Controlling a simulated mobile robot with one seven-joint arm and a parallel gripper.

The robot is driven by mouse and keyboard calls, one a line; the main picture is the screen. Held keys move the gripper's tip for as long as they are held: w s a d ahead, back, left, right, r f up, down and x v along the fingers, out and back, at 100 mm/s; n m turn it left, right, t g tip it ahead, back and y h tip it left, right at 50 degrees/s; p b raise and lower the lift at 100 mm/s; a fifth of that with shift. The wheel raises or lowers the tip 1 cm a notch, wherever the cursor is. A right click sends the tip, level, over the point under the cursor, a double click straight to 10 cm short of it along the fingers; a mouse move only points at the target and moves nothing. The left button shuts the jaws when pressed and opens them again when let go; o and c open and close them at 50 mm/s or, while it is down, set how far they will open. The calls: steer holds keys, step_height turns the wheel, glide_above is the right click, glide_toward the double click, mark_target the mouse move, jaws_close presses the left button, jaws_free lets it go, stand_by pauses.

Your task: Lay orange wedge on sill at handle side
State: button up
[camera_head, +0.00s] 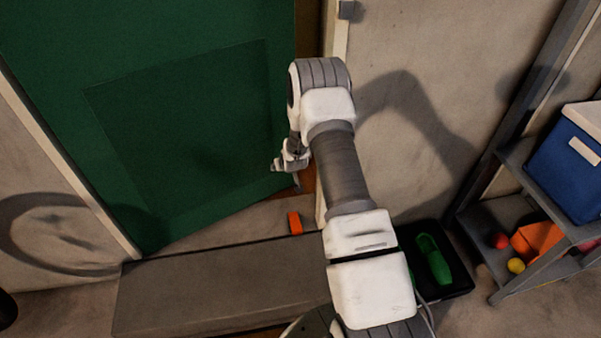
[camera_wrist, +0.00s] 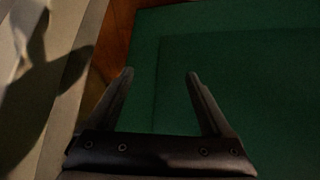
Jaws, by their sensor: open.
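An orange wedge (camera_head: 294,222) lies on the sill (camera_head: 240,223) at the foot of the green door (camera_head: 190,120), near the door's right edge. The door stands partly open, with a brown strip showing past its right edge. My gripper (camera_head: 297,182) is above and apart from the wedge, close to the door's right edge. In the wrist view my gripper (camera_wrist: 160,75) is open with nothing between its fingers, and the green door (camera_wrist: 230,70) lies beyond them. The wedge is not in the wrist view. The door handle cannot be made out; my arm may hide it.
A grey step (camera_head: 220,285) runs in front of the doorway. A black tray (camera_head: 458,283) with a green object (camera_head: 433,258) stands right of my arm. A shelf at right holds a blue bin (camera_head: 570,160), an orange piece (camera_head: 537,239) and small balls.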

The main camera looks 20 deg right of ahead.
steer(key=s+a+r, duration=0.2)
steer(key=s+r, duration=0.2)
steer(key=r, duration=0.7)
steer(key=s+a+r+g, duration=0.1)
steer(key=s+a+r, duration=0.25)
steer(key=r, duration=0.65)
steer(key=s+a+r, duration=0.1)
steer(key=s+r, duration=0.4)
steer(key=r, duration=0.6)
steer(key=s+a+r, duration=0.1)
steer(key=s+r, duration=0.2)
steer(key=s, duration=0.6)
steer(key=s+a+r+n+g, duration=0.1)
steer(key=s+a+r, duration=0.1)
steer(key=s, duration=0.8)
steer(key=s+a+r+y, duration=0.1)
steer(key=s+r, duration=0.3)
steer(key=s, duration=0.5)
steer(key=shift+s+a, duration=0.3)
steer(key=shift+a, duration=0.4)
step_height(320, 180, up, 22)
steer(key=p, duration=2.1)
steer(key=shift+f, duration=0.25)
